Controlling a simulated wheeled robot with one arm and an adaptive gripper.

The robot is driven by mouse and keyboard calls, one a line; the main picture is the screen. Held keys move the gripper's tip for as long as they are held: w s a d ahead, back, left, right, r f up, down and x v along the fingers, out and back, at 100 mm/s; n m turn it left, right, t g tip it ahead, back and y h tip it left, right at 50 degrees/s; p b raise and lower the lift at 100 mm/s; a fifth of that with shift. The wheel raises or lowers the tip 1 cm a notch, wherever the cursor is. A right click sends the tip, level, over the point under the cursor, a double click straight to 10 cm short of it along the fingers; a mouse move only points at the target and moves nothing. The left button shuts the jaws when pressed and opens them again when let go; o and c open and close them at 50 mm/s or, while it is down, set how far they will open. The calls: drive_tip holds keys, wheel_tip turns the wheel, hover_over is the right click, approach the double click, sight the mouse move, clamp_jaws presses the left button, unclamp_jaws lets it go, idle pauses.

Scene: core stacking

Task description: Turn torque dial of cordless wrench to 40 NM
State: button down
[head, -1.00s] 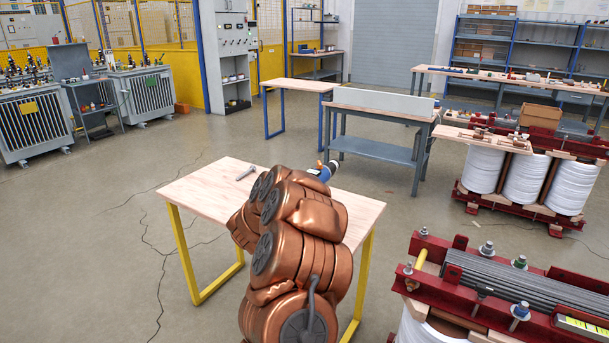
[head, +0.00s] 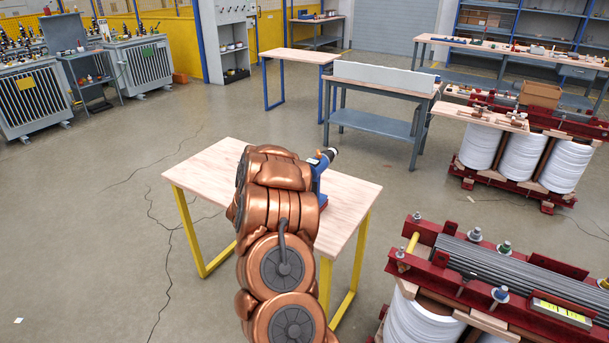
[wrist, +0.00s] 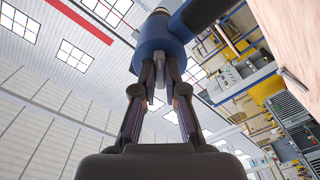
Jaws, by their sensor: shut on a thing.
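In the wrist view, the wrench's blue body (wrist: 150,42) fills the top middle, with a dark part reaching to the upper right. My gripper (wrist: 161,78) is shut on the wrench, its two fingers converging at the blue body. The torque dial and its setting cannot be made out. In the head view the gripper is hidden behind my arm.
A red-framed transformer core (head: 465,262) with upright bolts stands close on the right. A grey workbench (head: 375,122) and another wooden table (head: 297,57) stand behind. Open floor (head: 90,220) lies to the left.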

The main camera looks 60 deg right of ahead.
idle(0.3)
drive_tip(key=c, duration=1.2)
unclamp_jaws()
drive_tip(key=a, duration=1.2)
drive_tip(key=shift+s, duration=0.4)
